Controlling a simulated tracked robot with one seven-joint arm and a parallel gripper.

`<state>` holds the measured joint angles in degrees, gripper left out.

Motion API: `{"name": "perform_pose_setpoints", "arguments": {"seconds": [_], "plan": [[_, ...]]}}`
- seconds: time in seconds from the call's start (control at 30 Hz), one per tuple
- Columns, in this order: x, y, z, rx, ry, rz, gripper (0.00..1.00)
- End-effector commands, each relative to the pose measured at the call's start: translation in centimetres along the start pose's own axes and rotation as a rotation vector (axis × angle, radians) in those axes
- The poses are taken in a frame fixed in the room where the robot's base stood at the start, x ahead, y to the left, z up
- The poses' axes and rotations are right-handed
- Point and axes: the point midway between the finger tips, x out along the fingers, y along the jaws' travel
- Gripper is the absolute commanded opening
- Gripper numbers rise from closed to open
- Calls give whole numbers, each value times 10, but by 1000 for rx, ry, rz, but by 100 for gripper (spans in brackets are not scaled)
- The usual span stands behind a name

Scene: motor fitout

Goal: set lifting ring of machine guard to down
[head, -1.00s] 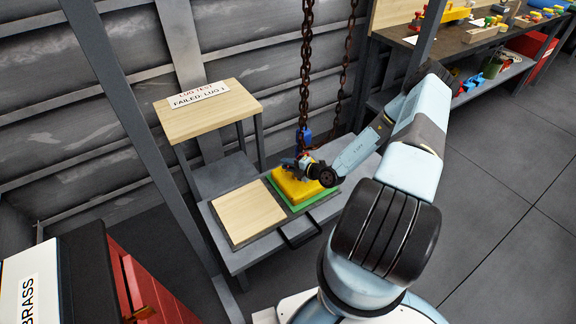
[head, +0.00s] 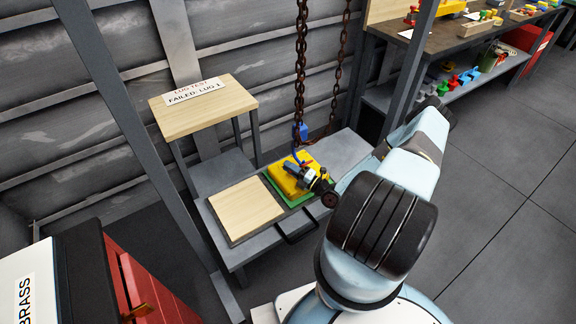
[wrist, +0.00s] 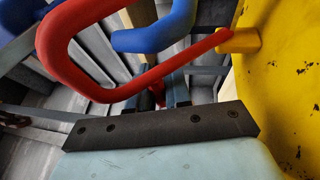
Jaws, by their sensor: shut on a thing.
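The yellow machine guard (head: 280,185) sits on a green pad (head: 328,188) on the low grey bench. In the wrist view, the guard (wrist: 285,75) fills the right side. Its red lifting ring (wrist: 62,55) is a bent bar running from a yellow lug (wrist: 240,40) out to the left, so it stands out from the guard's face. My gripper (wrist: 165,90) is shut on the ring's bar; the fingertips are partly hidden behind it. In the head view, my gripper (head: 298,170) is over the guard and hides the ring. A blue hook (wrist: 160,30) is close beside the ring.
A rusty chain (head: 301,60) with a blue block (head: 300,132) hangs above the guard. A wooden board (head: 245,208) lies left of it. A wooden-topped stand (head: 205,108) is behind. A post (head: 130,130) and a red cabinet (head: 150,285) stand to the left.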

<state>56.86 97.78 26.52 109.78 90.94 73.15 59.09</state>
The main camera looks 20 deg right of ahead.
Motion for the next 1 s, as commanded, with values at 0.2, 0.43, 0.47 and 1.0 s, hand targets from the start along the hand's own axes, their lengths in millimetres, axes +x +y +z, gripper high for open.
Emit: {"name": "perform_pose_setpoints", "arguments": {"seconds": [0.2, 0.43, 0.47, 1.0], "plan": [[-9, -4, -5, -4, 1, 15, 0], [-13, -4, -6, -35, 0, 94, 0], [-13, -4, -6, -37, 0, 99, 0], [-14, -3, -7, -46, 1, 121, 19]]}}
